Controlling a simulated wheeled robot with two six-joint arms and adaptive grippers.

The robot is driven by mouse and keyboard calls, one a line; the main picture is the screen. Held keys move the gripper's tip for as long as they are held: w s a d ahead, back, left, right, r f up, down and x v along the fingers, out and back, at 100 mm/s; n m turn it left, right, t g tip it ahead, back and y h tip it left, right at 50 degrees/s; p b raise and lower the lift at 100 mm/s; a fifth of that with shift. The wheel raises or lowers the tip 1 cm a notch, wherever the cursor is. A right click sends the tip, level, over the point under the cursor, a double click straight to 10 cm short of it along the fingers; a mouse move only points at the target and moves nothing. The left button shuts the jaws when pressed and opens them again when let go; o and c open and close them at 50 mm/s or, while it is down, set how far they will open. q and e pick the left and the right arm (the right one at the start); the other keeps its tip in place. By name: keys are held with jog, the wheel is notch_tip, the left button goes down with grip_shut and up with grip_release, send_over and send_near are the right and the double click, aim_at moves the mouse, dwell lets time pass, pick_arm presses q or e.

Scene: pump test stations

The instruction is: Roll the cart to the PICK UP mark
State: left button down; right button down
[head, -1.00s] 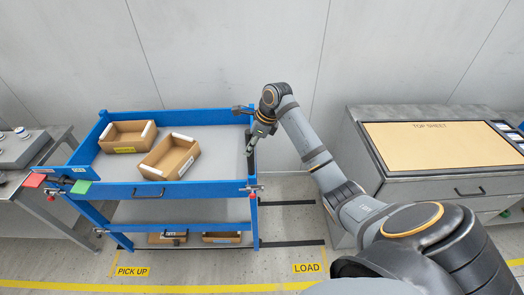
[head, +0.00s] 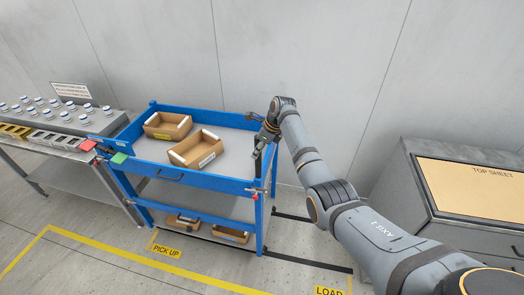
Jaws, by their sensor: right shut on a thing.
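The blue cart (head: 212,182) stands by the wall behind the yellow PICK UP mark (head: 167,250), which is on the floor in front of its left legs. Two open cardboard boxes, one farther (head: 168,126) and one nearer (head: 196,150), lie on its top deck. More boxes are on its lower shelf. My right gripper (head: 265,138) is shut on the dark upright handle at the cart's right end; the fingertips are partly hidden. My left gripper is not in view.
A bench (head: 60,148) with several white-capped bottles stands close to the cart's left end. A grey cabinet with a TOP SHEET panel (head: 485,185) is at right. The LOAD mark (head: 328,291) is at bottom. Floor in front of the cart is clear.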

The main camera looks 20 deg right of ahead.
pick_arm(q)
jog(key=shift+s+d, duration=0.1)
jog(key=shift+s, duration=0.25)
pick_arm(e)
jog(key=shift+d+r, duration=0.1)
jog(key=shift+d, duration=0.1)
jog(key=c, duration=1.1)
grip_release()
jog(key=shift+a, duration=0.1)
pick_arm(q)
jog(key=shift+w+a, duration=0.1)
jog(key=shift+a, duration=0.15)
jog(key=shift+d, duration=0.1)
pick_arm(e)
jog(key=v, duration=1.2)
